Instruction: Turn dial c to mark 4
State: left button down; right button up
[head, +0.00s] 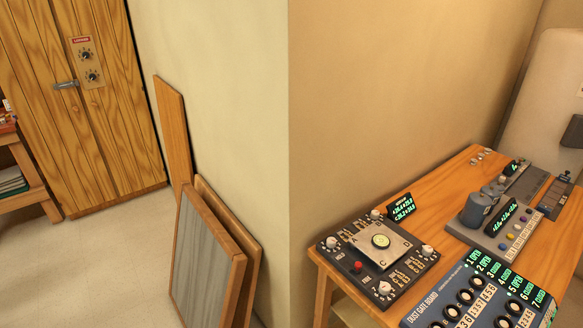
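A dark levelling box (378,255) stands at the near left corner of the wooden table. It carries a light square plate (380,241) with a round yellow-green bubble level and printed letters, among them A and C. White dials sit around the plate: one at the back (376,214), one at the left (332,242), one at the right (427,250) and one at the front (385,288). The C is printed on the plate's front part, nearest the front dial. The dial marks are too small to read. Neither of my grippers is in view.
A small green-lit display (401,207) stands behind the box. The wooden table (447,203) also holds a dust gate board (480,298) with black knobs and a grey console (497,226) with canisters. Boards (207,262) lean on the wall corner. Floor at left is clear.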

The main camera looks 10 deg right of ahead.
aim_at(384, 288)
jog(key=z, duration=1.2)
